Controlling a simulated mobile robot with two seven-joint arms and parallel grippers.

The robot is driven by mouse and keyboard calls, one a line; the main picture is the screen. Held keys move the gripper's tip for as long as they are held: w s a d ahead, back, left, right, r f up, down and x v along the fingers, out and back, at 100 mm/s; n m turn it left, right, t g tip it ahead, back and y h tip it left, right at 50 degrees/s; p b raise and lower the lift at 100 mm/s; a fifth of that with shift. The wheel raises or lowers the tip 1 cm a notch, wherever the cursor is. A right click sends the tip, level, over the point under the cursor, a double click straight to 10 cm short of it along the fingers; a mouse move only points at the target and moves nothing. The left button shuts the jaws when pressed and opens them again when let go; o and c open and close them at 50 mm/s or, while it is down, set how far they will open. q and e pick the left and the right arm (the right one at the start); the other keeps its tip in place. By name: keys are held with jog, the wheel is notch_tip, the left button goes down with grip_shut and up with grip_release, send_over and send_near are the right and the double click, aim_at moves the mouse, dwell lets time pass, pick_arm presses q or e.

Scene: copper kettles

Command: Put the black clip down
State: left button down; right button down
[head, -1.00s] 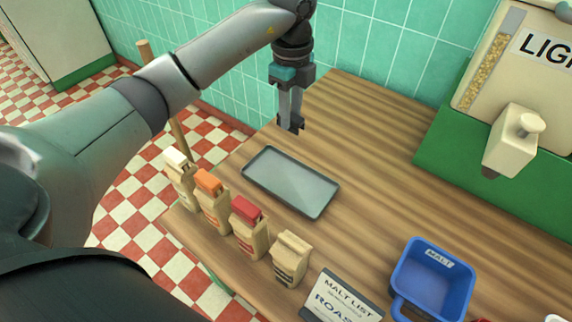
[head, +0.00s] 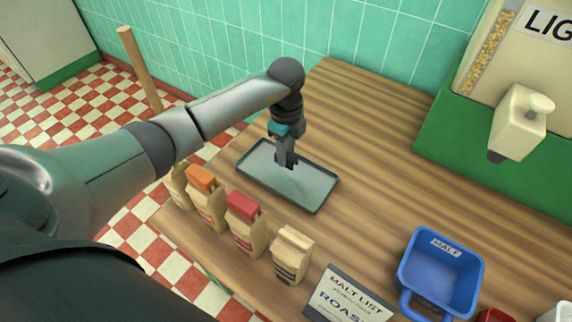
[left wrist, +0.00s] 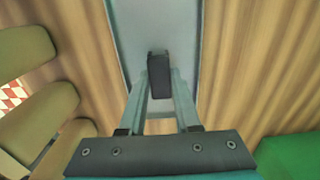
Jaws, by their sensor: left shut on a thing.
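The black clip (left wrist: 159,76) is a small dark block between the fingers of my left gripper (left wrist: 160,88) in the left wrist view. In the head view my left gripper (head: 286,162) is shut on it and points down over the grey tray (head: 312,197). The tray also shows under the clip in the left wrist view (left wrist: 188,25). In the head view the clip is hard to tell from the dark fingertips, and I cannot tell whether it touches the tray. My right gripper is not in view.
Paper bags with an orange clip (head: 201,178) and a red clip (head: 244,205) stand in front of the tray. A bag (head: 292,256) without a coloured clip, a malt list sign (head: 345,297) and a blue scoop (head: 412,270) are nearby. Bare wood lies right of the tray.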

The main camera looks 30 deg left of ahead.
pick_arm(q)
notch_tip(320, 180, down, 4)
jog(key=shift+f+b, duration=0.25)
jog(key=shift+b, duration=0.25)
jog(key=c, duration=0.6)
grip_release()
jog(key=shift+f, duration=0.1)
notch_tip(320, 180, up, 12)
jog(key=shift+r+p, duration=0.2)
jog(key=shift+p, duration=1.05)
